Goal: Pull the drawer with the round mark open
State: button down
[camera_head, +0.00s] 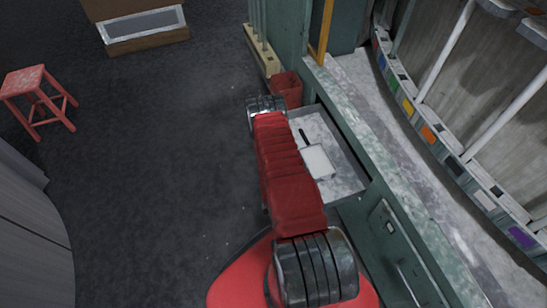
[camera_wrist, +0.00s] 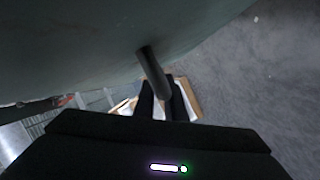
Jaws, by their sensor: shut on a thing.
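A green drawer (camera_head: 345,184) stands pulled out of the green bench in the head view, its pale inside showing. Its front is turned away and hidden behind my red arm, so I cannot see which mark it bears. In the wrist view a green panel (camera_wrist: 75,50) fills the upper left, and a dark bar handle (camera_wrist: 150,65) sticks out from it. My gripper (camera_wrist: 161,98) is shut on this handle, with one dark finger on each side. In the head view my gripper is hidden behind the arm.
A white box (camera_head: 317,161) and a small dark item (camera_head: 304,135) lie in the open drawer. A red bin (camera_head: 287,88) stands just beyond it. A second, closed front with a handle (camera_head: 408,282) is nearer. A red stool (camera_head: 38,95) stands left; the floor between is clear.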

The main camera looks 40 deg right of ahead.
jog(key=shift+s+f, duration=0.2)
jog(key=c, duration=2.1)
grip_release()
jog(key=shift+r, duration=0.1)
jog(key=shift+a, duration=0.1)
jog(key=v, duration=1.3)
jog(key=shift+s+a+r, duration=0.1)
jog(key=shift+s+a, duration=0.05)
jog(key=shift+s, duration=0.1)
